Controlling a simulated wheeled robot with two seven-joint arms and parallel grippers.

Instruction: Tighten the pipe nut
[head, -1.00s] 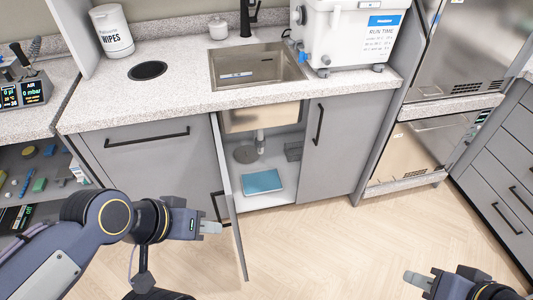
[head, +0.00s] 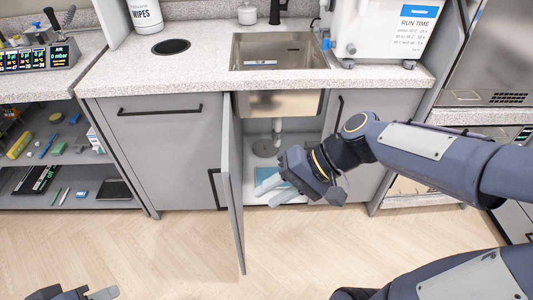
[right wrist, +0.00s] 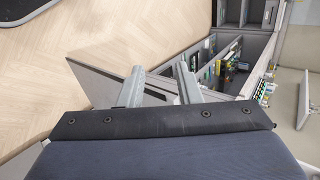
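A pale drain pipe (head: 277,126) hangs below the sink basin inside the open cabinet. I cannot make out a separate nut on it at this size, and my right gripper and wrist hide part of the space below. My right gripper (head: 264,196) is at the cabinet opening, low and in front of the pipe, not touching it. Its two pale fingers are apart and empty; they also show spread in the right wrist view (right wrist: 160,70). My left gripper (head: 100,293) is at the bottom left edge, mostly cut off, and its opening is not clear.
The grey cabinet door (head: 231,190) stands open just left of my right gripper. A blue flat item (head: 266,172) lies on the cabinet floor, partly covered by the gripper. A round grey item (head: 265,148) lies behind. Open shelves (head: 75,158) stand left; the floor in front is clear.

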